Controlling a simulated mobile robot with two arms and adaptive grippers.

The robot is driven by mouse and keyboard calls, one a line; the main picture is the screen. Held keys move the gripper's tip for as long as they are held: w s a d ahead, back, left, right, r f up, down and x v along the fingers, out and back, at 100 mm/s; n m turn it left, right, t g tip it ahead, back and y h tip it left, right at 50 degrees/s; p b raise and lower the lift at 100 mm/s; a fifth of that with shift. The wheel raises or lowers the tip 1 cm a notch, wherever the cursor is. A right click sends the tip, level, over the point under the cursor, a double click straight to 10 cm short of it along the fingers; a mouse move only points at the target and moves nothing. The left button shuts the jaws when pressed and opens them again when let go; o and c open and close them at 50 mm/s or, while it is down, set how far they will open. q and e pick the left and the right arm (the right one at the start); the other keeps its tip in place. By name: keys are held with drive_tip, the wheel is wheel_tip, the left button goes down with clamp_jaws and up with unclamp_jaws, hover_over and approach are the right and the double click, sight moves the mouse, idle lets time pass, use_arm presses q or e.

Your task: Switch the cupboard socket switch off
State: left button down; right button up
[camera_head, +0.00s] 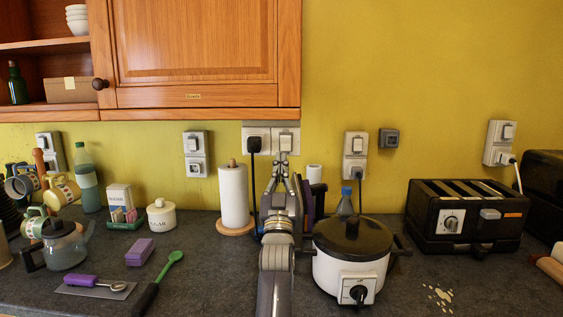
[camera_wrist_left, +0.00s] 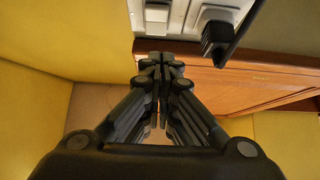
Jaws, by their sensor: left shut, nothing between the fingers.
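The cupboard socket (camera_head: 260,131) is a pale double plate on the yellow wall, right under the wooden cupboard. Its left half holds a black plug with a cord; its right half carries a white rocker switch (camera_head: 286,142). In the left wrist view the switch (camera_wrist_left: 157,14) is at the top, beside the black plug (camera_wrist_left: 216,38). My left gripper (camera_head: 283,158) is shut and empty, with its fingertips just below the switch in the head view. In the wrist view the fingertips (camera_wrist_left: 161,62) lie close to the plate's edge; I cannot tell whether they touch. The rocker's position is unclear.
The cupboard (camera_head: 195,45) overhangs the socket. A paper towel roll (camera_head: 234,195) stands left of my arm, and a white cooker with a black lid (camera_head: 352,236) stands right. Other wall sockets (camera_head: 195,154) (camera_head: 355,155) flank this one. A toaster (camera_head: 466,215) is further right.

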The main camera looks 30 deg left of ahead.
use_arm(q)
drive_tip(key=s+d+f+b, duration=0.1)
drive_tip(key=s+d+f, duration=0.1)
drive_tip(key=f, duration=0.4)
drive_tip(key=shift+s+f+b, duration=0.15)
drive_tip(key=shift+s+b, duration=0.25)
drive_tip(key=shift+s, duration=0.35)
use_arm(e)
drive_tip(key=shift+w+a+f, duration=0.25)
drive_tip(key=shift+w+f, duration=0.05)
drive_tip(key=shift+f, duration=0.25)
drive_tip(key=shift+w+a+f, duration=0.2)
drive_tip(key=shift+w+f, duration=0.1)
drive_tip(key=shift+f, duration=0.2)
drive_tip(key=shift+w, duration=0.15)
